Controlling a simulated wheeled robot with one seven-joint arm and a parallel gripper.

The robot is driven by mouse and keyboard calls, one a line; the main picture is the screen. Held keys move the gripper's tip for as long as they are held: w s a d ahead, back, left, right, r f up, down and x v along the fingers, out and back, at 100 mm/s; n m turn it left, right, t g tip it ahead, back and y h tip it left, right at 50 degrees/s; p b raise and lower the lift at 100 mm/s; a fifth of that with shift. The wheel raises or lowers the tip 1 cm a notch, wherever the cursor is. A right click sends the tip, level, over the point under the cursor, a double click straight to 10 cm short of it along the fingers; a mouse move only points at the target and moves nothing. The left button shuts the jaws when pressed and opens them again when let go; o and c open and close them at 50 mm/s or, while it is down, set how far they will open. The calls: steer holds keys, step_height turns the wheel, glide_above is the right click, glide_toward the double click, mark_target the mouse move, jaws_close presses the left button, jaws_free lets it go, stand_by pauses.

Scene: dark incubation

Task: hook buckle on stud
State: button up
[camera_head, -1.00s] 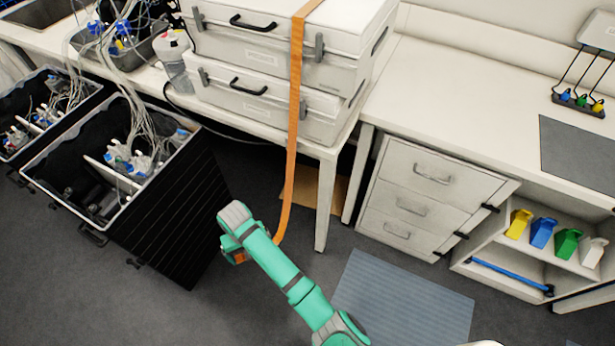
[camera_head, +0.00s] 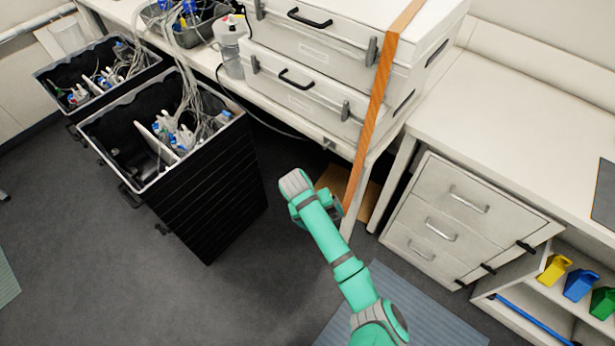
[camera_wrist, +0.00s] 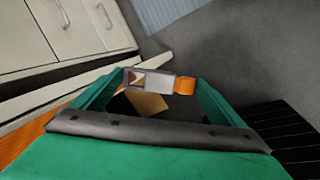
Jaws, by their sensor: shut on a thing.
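An orange strap (camera_head: 372,115) runs over the two stacked white cases (camera_head: 320,75) and hangs down past the table's front edge to behind my arm. In the wrist view, a grey metal buckle (camera_wrist: 150,80) with a rectangular opening sits between the fingertips, with orange strap at its right end. My gripper (camera_wrist: 160,83) is shut on this buckle. In the head view, my green arm hides the buckle and fingertips. A small grey fitting (camera_head: 328,143) shows at the table's front edge below the cases; I cannot tell whether it is the stud.
A black crate (camera_head: 215,175) with cables and bottles stands left of my arm, a second crate (camera_head: 60,65) behind it. A white drawer unit (camera_head: 440,225) stands right of the table leg. A brown sheet (camera_head: 365,190) lies under the table. Open floor lies at lower left.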

steer(key=w+a+r+n+t+h, duration=0.1)
steer(key=w+a+r+n+t, duration=0.15)
steer(key=r+n+t, duration=0.4)
steer(key=w+a+r+n+t+h, duration=0.15)
steer(key=a+r+n+t, duration=0.25)
steer(key=r+t, duration=0.5)
steer(key=w+d+g, duration=0.2)
steer(key=w+d, duration=0.3)
steer(key=w, duration=0.2)
steer(key=shift+w+d+r+y, duration=0.25)
steer(key=shift+r+y, duration=0.1)
steer(key=shift+r, duration=0.05)
stand_by(0.5)
steer(key=o, duration=0.8)
